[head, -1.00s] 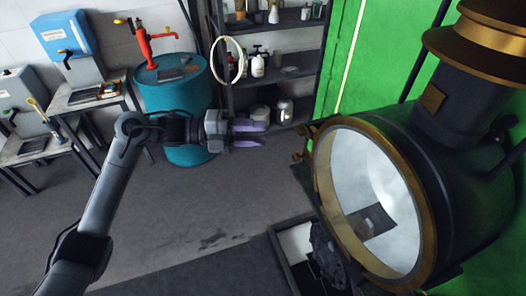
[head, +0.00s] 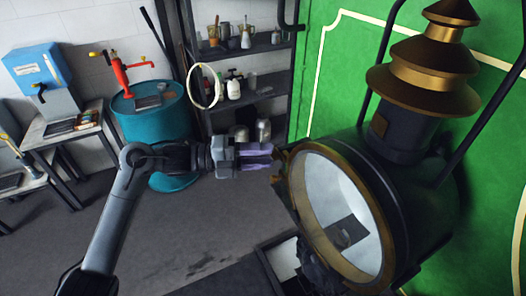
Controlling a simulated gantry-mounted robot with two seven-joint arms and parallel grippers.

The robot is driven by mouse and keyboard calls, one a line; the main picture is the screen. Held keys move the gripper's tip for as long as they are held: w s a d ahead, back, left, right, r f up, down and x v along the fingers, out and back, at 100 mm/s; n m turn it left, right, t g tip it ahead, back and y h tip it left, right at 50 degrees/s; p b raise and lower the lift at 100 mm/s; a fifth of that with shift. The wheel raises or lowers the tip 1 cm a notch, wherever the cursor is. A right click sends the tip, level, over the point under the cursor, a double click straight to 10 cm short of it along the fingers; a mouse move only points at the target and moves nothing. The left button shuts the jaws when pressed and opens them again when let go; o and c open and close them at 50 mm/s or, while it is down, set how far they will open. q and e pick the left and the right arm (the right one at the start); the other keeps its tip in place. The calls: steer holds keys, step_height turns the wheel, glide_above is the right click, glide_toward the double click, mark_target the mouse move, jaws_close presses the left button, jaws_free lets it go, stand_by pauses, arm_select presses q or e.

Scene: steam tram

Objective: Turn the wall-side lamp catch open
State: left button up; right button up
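The large black lamp (head: 412,195) with a brass chimney stands at the right. Its round glass front (head: 338,215) has a brass rim and faces left toward me. A small brass catch (head: 280,160) sticks out at the rim's upper left, on the side toward the shelf. My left gripper (head: 257,157) points right, with its purple fingertips right beside this catch. The two fingers show a narrow gap. I cannot tell whether the tips touch the catch or stand around it. My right gripper is not seen.
A green panel (head: 470,150) with a cream line stands behind the lamp. A dark shelf (head: 265,93) with bottles and tins, and a teal drum (head: 165,120) with a red pump, stand behind my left arm. A dark open box (head: 262,262) lies below the lamp.

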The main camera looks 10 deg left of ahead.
arm_select(q)
steer(key=shift+w+d, duration=0.1)
steer(key=shift+d, duration=0.25)
jaws_close()
